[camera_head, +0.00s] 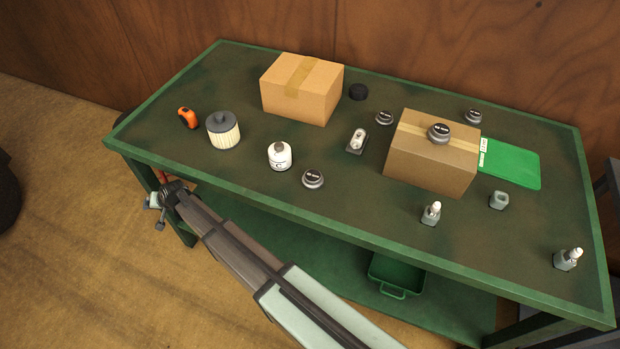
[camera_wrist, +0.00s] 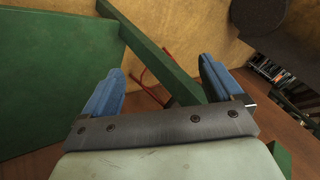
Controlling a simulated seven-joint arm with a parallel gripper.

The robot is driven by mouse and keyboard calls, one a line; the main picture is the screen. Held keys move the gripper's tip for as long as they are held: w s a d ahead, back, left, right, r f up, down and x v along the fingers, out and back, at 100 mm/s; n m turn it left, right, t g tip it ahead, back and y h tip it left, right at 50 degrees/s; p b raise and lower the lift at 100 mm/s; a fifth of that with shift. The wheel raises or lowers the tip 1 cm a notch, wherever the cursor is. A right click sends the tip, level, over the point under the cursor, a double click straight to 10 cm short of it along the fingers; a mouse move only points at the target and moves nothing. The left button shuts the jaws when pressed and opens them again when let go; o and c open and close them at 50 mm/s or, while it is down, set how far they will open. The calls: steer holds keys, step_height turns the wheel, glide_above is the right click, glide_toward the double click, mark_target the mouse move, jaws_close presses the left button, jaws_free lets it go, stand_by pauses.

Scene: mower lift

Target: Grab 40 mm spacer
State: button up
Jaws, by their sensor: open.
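Several grey round spacers with dark labelled tops are on the green table in the head view; their print is too small to read, so I cannot tell which is 40 mm. One spacer (camera_head: 313,179) is near the front edge, another spacer (camera_head: 384,118) is left of the right-hand box. A third spacer (camera_head: 439,132) sits on that cardboard box (camera_head: 430,165), and another spacer (camera_head: 473,116) is behind it. My gripper (camera_head: 155,203) is outside the table's front-left edge, away from all spacers. In the wrist view its blue fingers (camera_wrist: 160,85) are apart and empty.
Another cardboard box (camera_head: 302,90), a ribbed filter (camera_head: 223,131), a white canister (camera_head: 279,156), an orange tape measure (camera_head: 187,117) and small bottles (camera_head: 431,214) stand on the table. The table has a raised rim (camera_head: 250,203). A green tray (camera_head: 397,275) sits below.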

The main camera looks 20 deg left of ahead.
steer(key=s+a+r+n+y, duration=0.15)
steer(key=a+r, duration=0.35)
steer(key=r, duration=0.5)
steer(key=s+a+r+n+y, duration=0.1)
steer(key=s+a+r+n, duration=0.3)
steer(key=r, duration=0.6)
steer(key=w+d+r, duration=0.2)
steer(key=w+r, duration=0.2)
steer(key=r, duration=0.5)
step_height(320, 180, up, 7)
steer(key=m+h, duration=0.3)
steer(key=h, duration=0.7)
glide_above(313, 175)
steer(key=shift+n, duration=0.25)
steer(key=shift+f, duration=6.55)
